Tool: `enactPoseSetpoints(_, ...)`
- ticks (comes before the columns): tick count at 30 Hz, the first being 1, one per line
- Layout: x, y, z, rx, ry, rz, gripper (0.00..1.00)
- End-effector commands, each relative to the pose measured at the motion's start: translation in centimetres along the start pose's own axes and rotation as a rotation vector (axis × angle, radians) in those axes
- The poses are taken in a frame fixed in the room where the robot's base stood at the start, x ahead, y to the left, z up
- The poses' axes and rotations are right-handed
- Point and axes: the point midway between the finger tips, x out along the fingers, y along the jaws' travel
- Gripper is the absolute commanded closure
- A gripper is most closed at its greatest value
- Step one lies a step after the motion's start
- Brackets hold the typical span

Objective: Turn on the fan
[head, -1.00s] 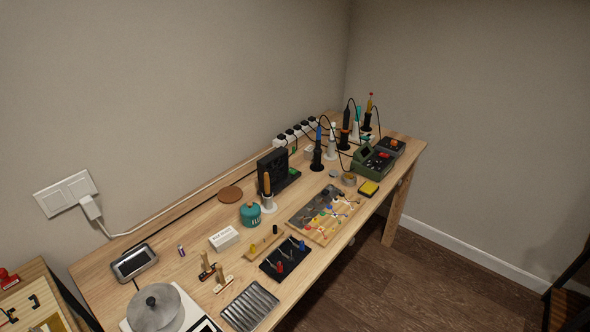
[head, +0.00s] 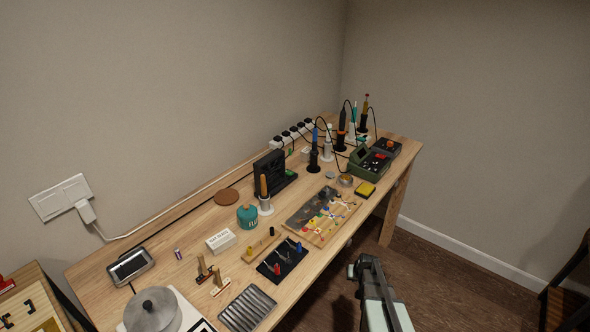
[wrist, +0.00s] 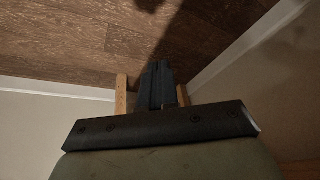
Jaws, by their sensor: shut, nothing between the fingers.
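The fan (head: 268,172) looks to be the black upright square unit on a dark base, standing on the wooden workbench near the back wall. Its switch is too small to make out. My gripper (head: 364,264) is in front of the bench's front edge, over the floor and well apart from the fan. In the wrist view its dark fingers (wrist: 158,84) are together with nothing between them. The fan is not in the wrist view.
Several irons and a green station (head: 370,162) fill the bench's far end. A power strip (head: 292,134) runs behind. The floor is clear.

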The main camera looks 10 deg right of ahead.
Motion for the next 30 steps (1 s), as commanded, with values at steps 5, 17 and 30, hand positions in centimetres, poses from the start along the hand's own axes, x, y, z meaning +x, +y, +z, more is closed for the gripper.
enactPoseSetpoints(5, -1.5, 4.2, -8.7, 0.022, 0.174, 0.035, 1.00)
enactPoseSetpoints(17, -9.5, 15.0, -25.5, 0.064, 0.545, 0.156, 1.00)
enactPoseSetpoints(30, -18.3, 22.2, -39.3, -0.266, 0.798, 0.450, 1.00)
